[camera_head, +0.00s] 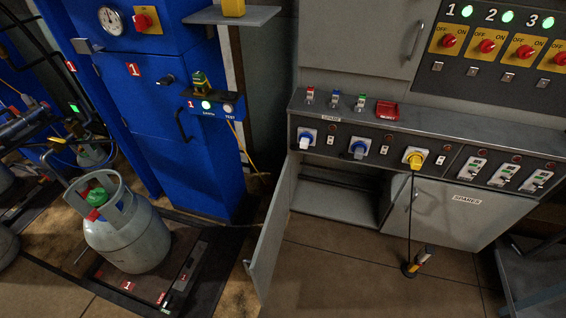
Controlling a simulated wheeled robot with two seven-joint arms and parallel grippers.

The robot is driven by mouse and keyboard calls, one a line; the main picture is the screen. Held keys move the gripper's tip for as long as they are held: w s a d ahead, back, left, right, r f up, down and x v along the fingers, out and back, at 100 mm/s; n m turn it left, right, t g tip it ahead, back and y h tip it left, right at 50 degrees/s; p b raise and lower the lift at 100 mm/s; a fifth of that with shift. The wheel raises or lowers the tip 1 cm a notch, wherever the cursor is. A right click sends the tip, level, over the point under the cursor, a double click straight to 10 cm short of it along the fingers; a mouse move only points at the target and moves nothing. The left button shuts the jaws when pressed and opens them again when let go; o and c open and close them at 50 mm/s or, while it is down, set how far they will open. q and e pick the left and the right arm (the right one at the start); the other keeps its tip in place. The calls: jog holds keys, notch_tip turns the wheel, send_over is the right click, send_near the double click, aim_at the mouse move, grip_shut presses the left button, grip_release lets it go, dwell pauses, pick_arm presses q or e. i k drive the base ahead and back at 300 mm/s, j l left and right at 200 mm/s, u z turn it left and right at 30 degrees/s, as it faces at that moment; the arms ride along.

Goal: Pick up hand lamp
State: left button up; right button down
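What looks like the hand lamp (421,257), a small black and yellow thing with a pale section, is low in front of the grey cabinet. It is tilted, with its upper end to the right. A thin dark cord runs from it straight up to the yellow plug (414,158) on the control panel. I cannot tell whether the lamp rests on the floor or hangs just above it. Neither of my grippers is in view.
An open cabinet door (272,236) sticks out left of the lamp. A grey gas cylinder (128,232) stands on a scale platform at left, before a blue cabinet (150,120). A grey metal frame (530,283) is at lower right. The tiled floor (340,275) around the lamp is clear.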

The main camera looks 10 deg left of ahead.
aim_at(409, 271)
jog(key=j+z, duration=0.35)
jog(key=j, duration=0.6)
jog(key=k+j+z, duration=0.1)
jog(key=j+z, duration=0.3)
jog(key=j, duration=0.5)
jog(key=j+z, duration=0.1)
jog(key=z, duration=1.1)
jog(key=i+l+u, duration=0.1)
jog(key=i+l, duration=0.15)
jog(key=i+l+u, duration=0.25)
jog(key=i+l, duration=0.25)
jog(key=l, duration=0.15)
jog(key=i+l+u, duration=0.1)
jog(key=l, duration=0.25)
jog(key=i+l+u, duration=0.1)
jog(key=i+l, duration=0.2)
jog(key=i+l+u, duration=0.15)
jog(key=l, duration=0.25)
jog(key=i+l+u, duration=0.1)
jog(key=i+l, duration=0.15)
jog(key=l, duration=0.15)
jog(key=i+l+u, duration=0.1)
jog(key=l, duration=0.3)
